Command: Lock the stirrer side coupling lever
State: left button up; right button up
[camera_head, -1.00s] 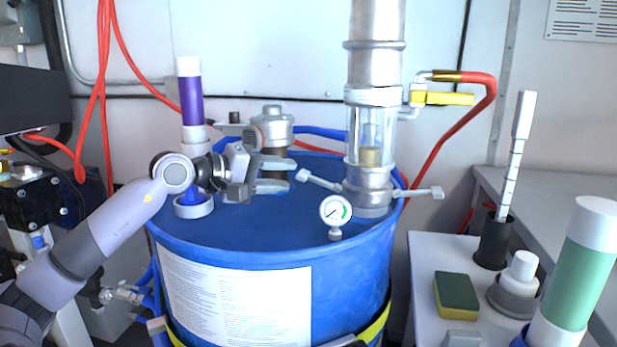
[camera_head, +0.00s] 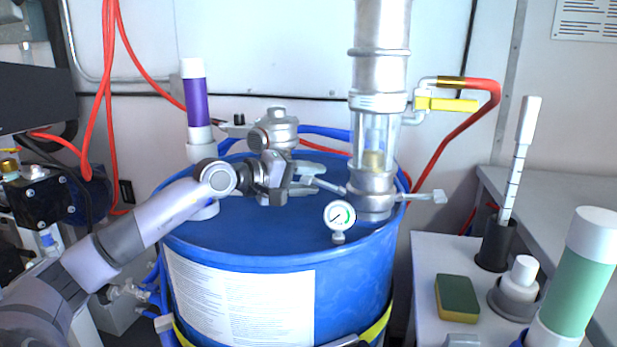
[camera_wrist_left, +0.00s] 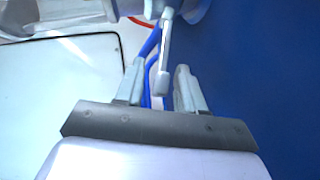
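A clear-and-metal column (camera_head: 373,190) stands on the blue drum, with a coupling at its foot. A grey left coupling lever (camera_head: 328,186) sticks out from it toward my left gripper, and a right lever (camera_head: 425,197) sticks out the other way. My left gripper (camera_head: 306,180) is open at the left lever's free end. In the left wrist view the lever (camera_wrist_left: 162,60) reaches down between the two open fingers (camera_wrist_left: 160,88), with a gap visible on each side. I cannot tell whether it touches a finger in depth. My right gripper is out of view.
The blue drum (camera_head: 250,232) carries a pressure gauge (camera_head: 339,216) in front of the column. A grey metal fitting (camera_head: 275,130) stands behind my left gripper, and a purple-and-white tube (camera_head: 196,95) stands left of it. A side table (camera_head: 425,265) is at right.

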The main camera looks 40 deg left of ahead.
pick_arm(q)
grip_shut()
jog(key=shift+r, duration=0.1)
